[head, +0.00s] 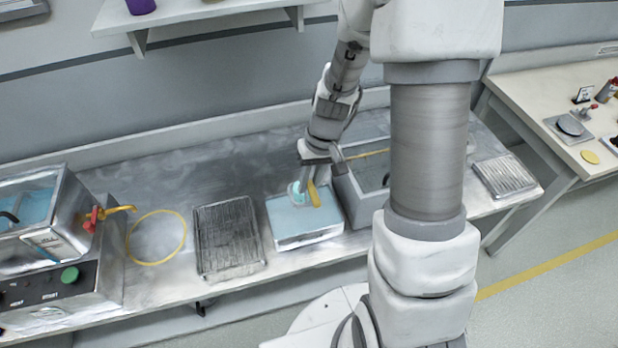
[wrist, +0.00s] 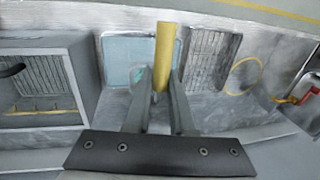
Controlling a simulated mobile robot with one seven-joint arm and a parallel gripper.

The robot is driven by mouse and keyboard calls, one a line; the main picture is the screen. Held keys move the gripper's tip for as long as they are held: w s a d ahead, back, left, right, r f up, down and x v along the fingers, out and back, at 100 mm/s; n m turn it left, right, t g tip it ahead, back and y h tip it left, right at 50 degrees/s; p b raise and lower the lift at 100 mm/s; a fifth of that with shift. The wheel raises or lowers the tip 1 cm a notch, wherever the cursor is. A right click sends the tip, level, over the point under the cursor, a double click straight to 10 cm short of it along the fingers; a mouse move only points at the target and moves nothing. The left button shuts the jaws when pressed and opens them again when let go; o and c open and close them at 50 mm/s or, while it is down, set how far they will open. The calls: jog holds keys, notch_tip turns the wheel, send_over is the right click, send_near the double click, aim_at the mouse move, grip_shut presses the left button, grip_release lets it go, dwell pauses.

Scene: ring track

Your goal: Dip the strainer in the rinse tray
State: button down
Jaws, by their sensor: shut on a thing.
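My gripper (head: 314,180) is shut on the yellow handle of the strainer (head: 314,194). In the wrist view the handle (wrist: 166,55) stands up between the two fingers (wrist: 160,88). A pale teal round part (head: 297,192), apparently the strainer's head, shows beside the handle in the head view; the fingers hide much of it. The rinse tray (head: 305,240), a white-walled tray of light blue liquid, is directly below; it also shows in the wrist view (wrist: 120,60). The strainer is over the tray's back part. I cannot tell whether it touches the liquid.
A grey open bin (head: 350,200) stands right beside the tray. A wire rack (head: 228,238) lies to its left, then a yellow ring (head: 155,238) and a tank machine (head: 45,240) with a red valve. Another rack (head: 504,176) lies at the bench's right end.

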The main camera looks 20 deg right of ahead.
notch_tip(320, 180, down, 13)
jog(key=b, duration=1.1)
jog(key=shift+f, duration=0.2)
jog(key=shift+w+r, duration=0.1)
dwell(1.9)
notch_tip(320, 180, up, 9)
jog(key=p, duration=0.6)
dwell(0.5)
dwell(1.2)
jog(key=shift+r+p, duration=1.55)
jog(key=shift+r, duration=0.35)
